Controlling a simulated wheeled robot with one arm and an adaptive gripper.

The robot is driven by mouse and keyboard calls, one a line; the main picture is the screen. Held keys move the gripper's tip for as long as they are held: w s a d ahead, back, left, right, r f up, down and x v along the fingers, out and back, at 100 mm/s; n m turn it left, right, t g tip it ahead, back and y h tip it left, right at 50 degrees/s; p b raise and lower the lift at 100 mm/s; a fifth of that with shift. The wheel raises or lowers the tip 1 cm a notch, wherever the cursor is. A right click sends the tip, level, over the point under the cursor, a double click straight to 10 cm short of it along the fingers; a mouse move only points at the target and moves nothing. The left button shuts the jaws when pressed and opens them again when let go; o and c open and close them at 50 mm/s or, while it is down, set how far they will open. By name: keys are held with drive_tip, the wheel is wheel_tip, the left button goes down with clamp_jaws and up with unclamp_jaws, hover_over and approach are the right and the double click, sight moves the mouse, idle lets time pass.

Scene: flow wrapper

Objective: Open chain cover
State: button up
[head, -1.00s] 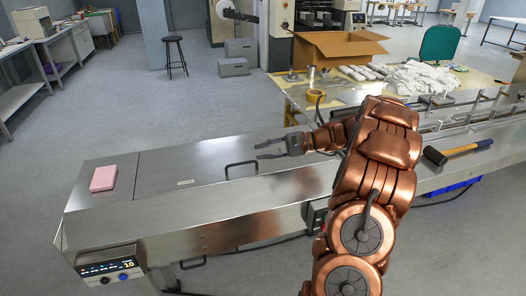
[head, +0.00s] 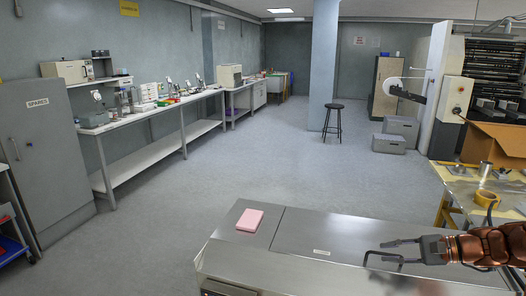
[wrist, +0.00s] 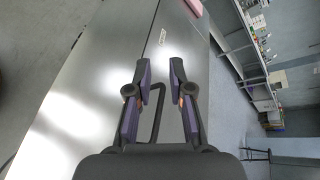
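The chain cover (head: 325,232) is a flat stainless steel lid on top of the machine, with a small white label, and it lies shut. Its dark bar handle (head: 369,257) stands up from the lid at the lower right of the head view. My gripper (head: 391,250) is open at the handle, fingers pointing left.
A pink block (head: 249,220) lies on the machine top left of the cover. A yellow-topped table (head: 455,190) with a cardboard box (head: 497,140) stands behind my arm. A stool (head: 333,120) and grey boxes (head: 375,143) stand further back. The floor behind the machine is clear.

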drive_tip(key=s+a+r+n+g+h, duration=0.1)
drive_tip(key=s+a+n+g+h, duration=0.45)
drive_tip(key=s+a, duration=1.15)
drive_tip(key=s+f+n+g+h+p, duration=0.1)
drive_tip(key=s+n+h, duration=0.5)
drive_tip(key=s, duration=1.1)
drive_tip(key=shift+n+g+p, duration=0.45)
drive_tip(key=shift+n+g, duration=0.3)
drive_tip(key=shift+g, duration=0.1)
drive_tip(key=shift+s+d+f+h, duration=0.1)
drive_tip(key=shift+d+h, duration=0.05)
drive_tip(key=shift+h, duration=0.1)
clamp_jaws()
